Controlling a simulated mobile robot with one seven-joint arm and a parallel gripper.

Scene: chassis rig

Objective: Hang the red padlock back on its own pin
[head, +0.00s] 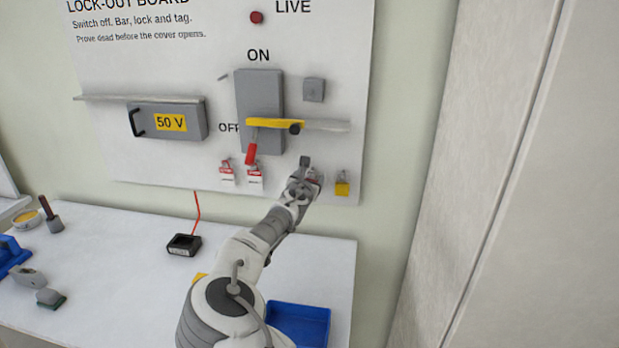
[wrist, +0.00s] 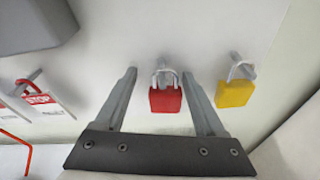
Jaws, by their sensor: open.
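The red padlock (wrist: 165,99) is upright against the white board, its shackle up at a grey pin (wrist: 161,71). The shackle appears to loop over this pin, with the body hanging below. My gripper (wrist: 162,80) is open, one finger on each side of the padlock, with visible gaps between fingers and body. In the head view my gripper (head: 304,168) is at the board's lower right and hides most of the padlock.
A yellow padlock (wrist: 233,94) hangs on a pin to the right. Red-and-white tags (head: 227,172) hang to the left. Above are the grey switch box (head: 259,90), a yellow bar (head: 274,123) and a red handle (head: 251,154). A blue tray (head: 300,322) sits on the table below.

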